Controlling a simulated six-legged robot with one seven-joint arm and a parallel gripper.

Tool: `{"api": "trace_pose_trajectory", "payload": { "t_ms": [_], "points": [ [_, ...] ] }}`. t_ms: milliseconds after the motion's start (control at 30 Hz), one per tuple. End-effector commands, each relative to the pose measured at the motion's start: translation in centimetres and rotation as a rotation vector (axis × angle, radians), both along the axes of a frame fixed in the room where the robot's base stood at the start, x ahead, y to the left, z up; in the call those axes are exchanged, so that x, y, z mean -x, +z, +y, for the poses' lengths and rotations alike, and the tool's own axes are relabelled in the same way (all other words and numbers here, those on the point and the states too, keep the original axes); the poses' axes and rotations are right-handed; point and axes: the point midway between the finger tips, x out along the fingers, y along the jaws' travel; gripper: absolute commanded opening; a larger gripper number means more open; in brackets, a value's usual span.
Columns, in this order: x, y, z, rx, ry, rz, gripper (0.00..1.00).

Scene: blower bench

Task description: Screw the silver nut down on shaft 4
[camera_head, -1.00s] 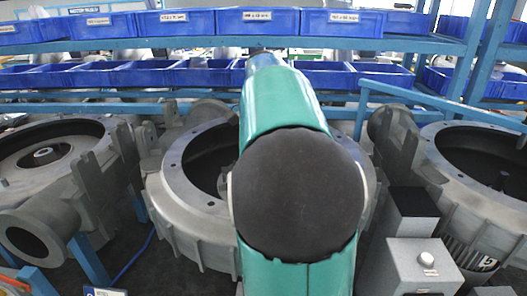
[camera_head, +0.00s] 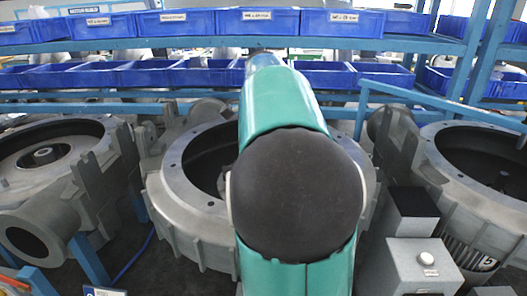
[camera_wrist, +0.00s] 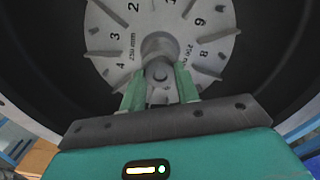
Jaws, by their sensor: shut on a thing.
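My gripper (camera_wrist: 160,88) shows in the wrist view, with its two green fingers closed on a small grey metal piece (camera_wrist: 160,73), seemingly the silver nut. The piece sits at the hub of a grey numbered disc (camera_wrist: 118,50), in line with the shaft end. The fingers and the hub hide the thread, so I cannot tell how far down the nut is. In the head view my arm covers the middle blower housing (camera_head: 190,215) and hides my gripper and the nut. No shaft number is clear to me.
A dark housing wall (camera_wrist: 55,60) surrounds the disc. Other blower housings stand at left (camera_head: 75,165) and right (camera_head: 480,185). A grey box with a button (camera_head: 425,262) stands at front right. Blue bins (camera_head: 255,22) fill the shelves behind.

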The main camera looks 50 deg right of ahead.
Motion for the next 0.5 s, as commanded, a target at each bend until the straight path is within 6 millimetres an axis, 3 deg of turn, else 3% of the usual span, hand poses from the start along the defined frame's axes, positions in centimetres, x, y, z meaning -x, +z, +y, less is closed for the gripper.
{"api": "trace_pose_trajectory", "payload": {
  "t_ms": [500],
  "points": [
    [-0.01,-0.07,-0.01,0.000,-0.674,0.001,0.00]
  ]
}}
